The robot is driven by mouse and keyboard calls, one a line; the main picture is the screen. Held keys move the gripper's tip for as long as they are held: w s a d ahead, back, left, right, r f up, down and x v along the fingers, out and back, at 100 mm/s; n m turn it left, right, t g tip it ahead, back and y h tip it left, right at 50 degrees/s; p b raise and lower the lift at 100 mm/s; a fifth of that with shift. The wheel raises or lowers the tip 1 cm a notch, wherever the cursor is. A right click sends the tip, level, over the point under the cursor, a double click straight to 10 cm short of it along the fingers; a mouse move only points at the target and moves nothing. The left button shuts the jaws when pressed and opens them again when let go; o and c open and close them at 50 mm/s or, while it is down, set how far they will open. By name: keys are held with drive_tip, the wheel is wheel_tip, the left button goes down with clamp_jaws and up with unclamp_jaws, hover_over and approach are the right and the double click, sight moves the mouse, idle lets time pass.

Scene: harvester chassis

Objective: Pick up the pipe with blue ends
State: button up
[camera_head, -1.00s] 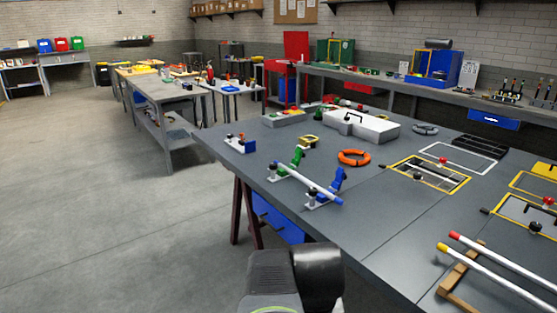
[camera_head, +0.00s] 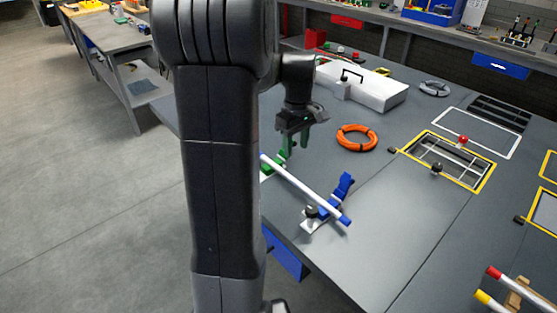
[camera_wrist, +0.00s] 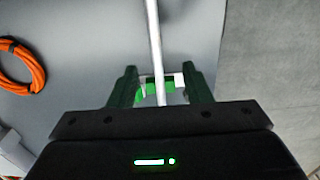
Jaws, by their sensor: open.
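The white pipe (camera_head: 303,188) rests across a green clamp (camera_head: 270,166) and a blue clamp (camera_head: 341,190) near the table's edge. My gripper (camera_head: 293,148) is open, pointing down above the far part of the pipe near the green clamp. In the wrist view, the pipe (camera_wrist: 154,45) runs between the two fingers of my gripper (camera_wrist: 160,70), with green clamp parts showing between them. It is not held.
An orange cable coil (camera_head: 357,138) lies right of the gripper. A white box with a black handle (camera_head: 365,85) stands behind. A black knob (camera_head: 311,211) sits by the blue clamp. Yellow-framed openings (camera_head: 450,160) are at right. Red-tipped and yellow-tipped pipes (camera_head: 500,280) lie front right.

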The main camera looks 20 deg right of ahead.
hover_over(297, 181)
drive_tip(key=f, duration=0.8)
drive_tip(key=shift+a+f, duration=0.25)
drive_tip(key=shift+a, duration=0.05)
drive_tip(key=shift+s+d+f+p, duration=0.1)
drive_tip(key=shift+f+p, duration=0.15)
drive_tip(key=shift+f, duration=0.6)
drive_tip(key=shift+w+d+f+p, duration=0.1)
drive_tip(key=shift+f+p, duration=0.15)
drive_tip(key=shift+f, duration=0.6)
drive_tip(key=shift+s+d+f+p, duration=0.1)
drive_tip(key=shift+f+p, duration=0.15)
drive_tip(key=shift+f, duration=0.6)
clamp_jaws()
